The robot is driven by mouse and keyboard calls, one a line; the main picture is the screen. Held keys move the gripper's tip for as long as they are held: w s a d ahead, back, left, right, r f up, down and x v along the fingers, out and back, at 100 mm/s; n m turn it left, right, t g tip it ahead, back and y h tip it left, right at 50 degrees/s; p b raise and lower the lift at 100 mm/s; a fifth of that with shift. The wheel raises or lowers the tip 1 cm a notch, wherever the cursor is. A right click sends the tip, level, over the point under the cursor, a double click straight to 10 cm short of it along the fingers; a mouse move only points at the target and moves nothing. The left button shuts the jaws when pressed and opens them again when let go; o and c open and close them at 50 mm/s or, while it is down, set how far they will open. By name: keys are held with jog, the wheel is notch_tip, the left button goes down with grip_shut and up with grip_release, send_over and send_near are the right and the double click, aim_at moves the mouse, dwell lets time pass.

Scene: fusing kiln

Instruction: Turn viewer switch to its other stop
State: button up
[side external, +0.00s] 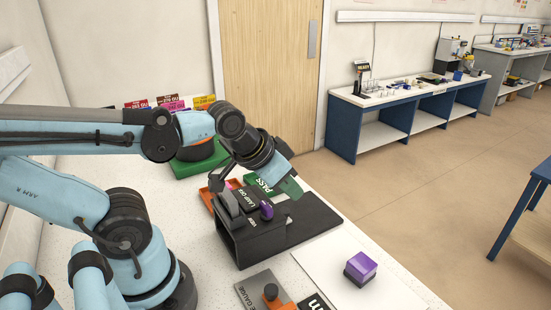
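The viewer (258,243) is a black box-like unit on the white bench, with a flat dark plate reaching right. Labels on its top read "VIEW" and "LAMP OFF" (251,196). A small purple knob-like part (267,210) stands by the labels; I cannot tell whether it is the switch. My gripper (226,177) is over the back of the viewer, close above it. Its fingers are small and partly hidden by the wrist and the viewer, so I cannot tell whether they touch anything or are open.
A purple block on a dark base (360,268) sits on a white sheet (385,290) at the right. An orange-and-grey gauge (268,291) lies in front. A green "PASS" tray (262,184) and orange tray (207,197) are behind. Coloured boxes (172,103) stand farther back.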

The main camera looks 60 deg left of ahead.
jog(key=o, duration=0.4)
jog(key=shift+a+r+m+g, duration=0.15)
jog(key=shift+r+m+g, duration=0.3)
jog(key=shift+m, duration=0.65)
jog(key=shift+o, duration=0.2)
jog(key=m+g, duration=0.6)
jog(key=m, duration=1)
send_near(266, 205)
jog(key=shift+f, duration=4.3)
grip_shut()
